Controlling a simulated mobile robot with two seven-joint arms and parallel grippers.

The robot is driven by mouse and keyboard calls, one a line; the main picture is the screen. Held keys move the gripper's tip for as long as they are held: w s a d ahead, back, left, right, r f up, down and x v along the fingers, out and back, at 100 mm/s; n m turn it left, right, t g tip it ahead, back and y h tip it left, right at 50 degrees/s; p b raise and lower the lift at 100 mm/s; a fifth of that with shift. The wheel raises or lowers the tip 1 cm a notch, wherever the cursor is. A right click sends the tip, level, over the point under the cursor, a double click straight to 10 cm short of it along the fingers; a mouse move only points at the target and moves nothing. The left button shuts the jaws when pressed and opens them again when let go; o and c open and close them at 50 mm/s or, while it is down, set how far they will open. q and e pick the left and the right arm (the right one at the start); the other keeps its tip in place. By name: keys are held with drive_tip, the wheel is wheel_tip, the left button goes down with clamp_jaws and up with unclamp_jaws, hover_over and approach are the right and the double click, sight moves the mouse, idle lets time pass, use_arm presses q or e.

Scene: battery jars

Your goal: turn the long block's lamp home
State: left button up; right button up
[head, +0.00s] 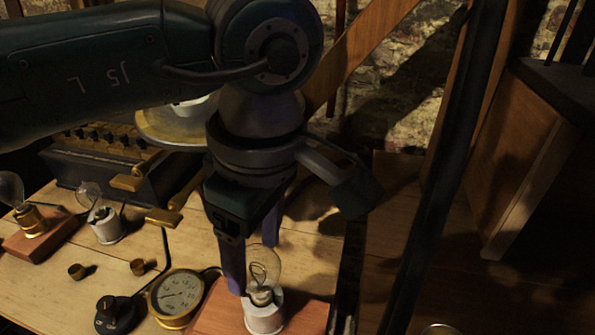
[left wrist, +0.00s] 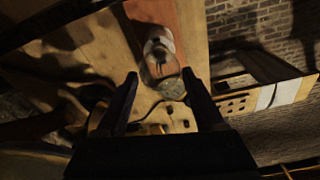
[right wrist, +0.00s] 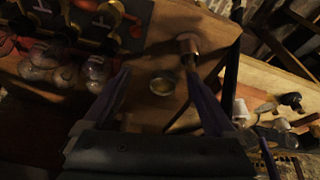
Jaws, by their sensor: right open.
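The lamp (head: 265,268) is a clear glass bulb standing upright in a white socket (head: 265,318) on the reddish wooden long block (head: 308,318), at the bottom centre of the head view. My left gripper (head: 252,262) points down at the lamp, with a finger to its left and one behind it. In the left wrist view the bulb (left wrist: 170,86) lies between the two open fingers, nearer the right one; I cannot tell whether it touches. My right gripper (right wrist: 158,74) is open and empty in its own wrist view, above a wooden surface.
A brass gauge (head: 177,297) and a black knob (head: 113,313) sit left of the long block. A lamp on a short block (head: 35,243) and another in a white socket (head: 105,226) stand further left. A round cup (right wrist: 163,84) shows below my right gripper.

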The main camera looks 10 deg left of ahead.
use_arm(q)
clamp_jaws()
drive_tip(key=shift+f+m+b, duration=0.1)
drive_tip(key=shift+m+b, duration=0.6)
drive_tip(key=shift+m, duration=0.4)
drive_tip(key=m+b, duration=0.1)
drive_tip(key=m, duration=0.2)
drive_tip(key=shift+t+b, duration=0.3)
drive_tip(key=shift+b, duration=0.1)
drive_tip(key=shift+m, duration=0.6)
